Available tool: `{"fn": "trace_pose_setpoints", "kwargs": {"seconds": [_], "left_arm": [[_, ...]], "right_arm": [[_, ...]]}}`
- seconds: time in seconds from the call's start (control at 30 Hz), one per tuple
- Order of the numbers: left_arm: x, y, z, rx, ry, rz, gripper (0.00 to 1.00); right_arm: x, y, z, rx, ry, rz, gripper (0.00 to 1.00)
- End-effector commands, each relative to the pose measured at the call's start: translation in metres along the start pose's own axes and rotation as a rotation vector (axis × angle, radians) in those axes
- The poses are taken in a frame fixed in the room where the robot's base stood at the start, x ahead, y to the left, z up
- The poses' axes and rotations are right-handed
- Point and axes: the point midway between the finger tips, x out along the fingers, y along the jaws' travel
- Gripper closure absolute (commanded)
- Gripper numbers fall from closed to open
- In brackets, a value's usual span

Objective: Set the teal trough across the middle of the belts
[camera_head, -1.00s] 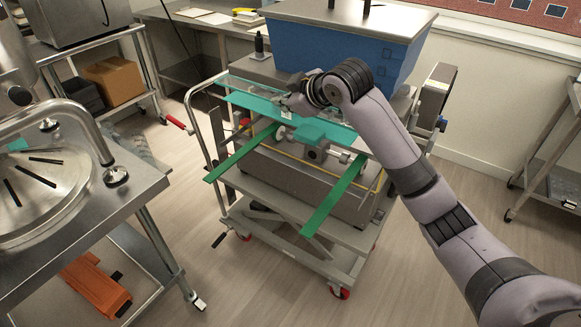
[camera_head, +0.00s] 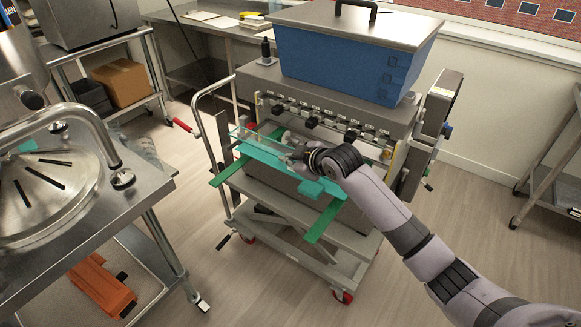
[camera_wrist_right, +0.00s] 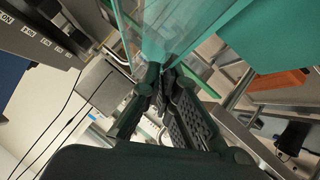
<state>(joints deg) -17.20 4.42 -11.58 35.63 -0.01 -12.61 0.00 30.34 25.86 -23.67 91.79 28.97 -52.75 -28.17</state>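The teal trough (camera_head: 262,152) is long, with clear upper walls and a teal tab at its front. It lies crosswise over the two green belts (camera_head: 322,221), nearer their rear ends in the head view. Whether it touches them I cannot tell. My right gripper (camera_head: 293,157) is at the trough's right part, with its fingers shut on the edge. In the right wrist view the trough (camera_wrist_right: 178,28) runs up from the closed fingertips (camera_wrist_right: 163,78). My left gripper is in neither view.
The depositor's blue hopper (camera_head: 335,62) and row of nozzles (camera_head: 315,122) stand just behind the trough. The belts are on a wheeled lift cart (camera_head: 290,238). A steel table (camera_head: 110,215) with a round bowl is at left. Floor right of the cart is free.

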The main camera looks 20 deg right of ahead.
Motion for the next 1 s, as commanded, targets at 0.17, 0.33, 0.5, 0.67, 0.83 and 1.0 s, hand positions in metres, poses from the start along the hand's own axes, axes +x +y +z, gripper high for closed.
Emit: {"fn": "trace_pose_setpoints", "kwargs": {"seconds": [0.17, 0.33, 0.5, 0.67, 0.83, 1.0], "left_arm": [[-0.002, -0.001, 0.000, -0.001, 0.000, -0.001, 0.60], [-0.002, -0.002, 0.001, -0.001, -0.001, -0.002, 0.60], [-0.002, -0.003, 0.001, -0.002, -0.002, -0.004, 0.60], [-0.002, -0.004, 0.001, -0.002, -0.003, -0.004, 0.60], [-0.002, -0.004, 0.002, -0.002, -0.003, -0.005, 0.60], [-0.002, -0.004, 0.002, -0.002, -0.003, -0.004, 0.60]], "right_arm": [[0.014, -0.013, 0.018, 0.001, -0.001, -0.002, 1.00], [0.016, -0.015, 0.021, 0.000, 0.000, 0.000, 1.00], [0.016, -0.016, 0.022, 0.000, -0.002, -0.002, 0.93], [0.016, -0.015, 0.021, 0.000, -0.002, -0.002, 0.83], [0.016, -0.015, 0.021, 0.000, -0.002, -0.002, 0.75], [0.016, -0.015, 0.021, 0.000, -0.002, -0.002, 0.75]]}}
